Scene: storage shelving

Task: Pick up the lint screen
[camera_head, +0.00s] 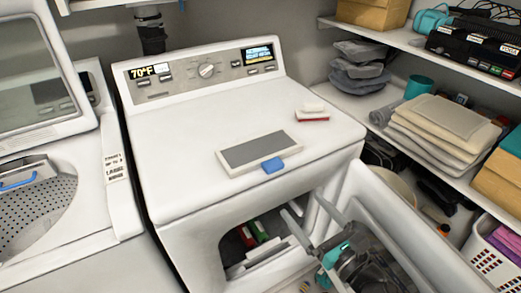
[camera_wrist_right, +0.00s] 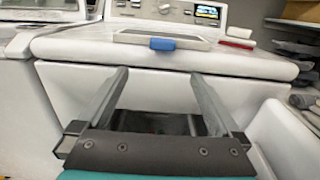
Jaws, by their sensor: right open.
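The lint screen (camera_head: 252,153) is a flat grey panel in a light frame with a blue tab. It lies on top of the white dryer (camera_head: 190,110), near the front edge. In the right wrist view the lint screen (camera_wrist_right: 160,39) shows at the top middle, its blue tab facing me. My right gripper (camera_head: 302,220) is open and empty, in front of the dryer and below its top, apart from the lint screen. In the right wrist view its two fingers (camera_wrist_right: 160,80) are spread wide. My left gripper is not in view.
A red and white brush-like object (camera_head: 312,115) lies on the dryer top, right of the screen. The dryer door (camera_head: 385,215) hangs open beside my right arm. An open washer (camera_head: 60,200) stands left. Shelves (camera_head: 365,103) with folded cloths (camera_head: 440,125) stand right.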

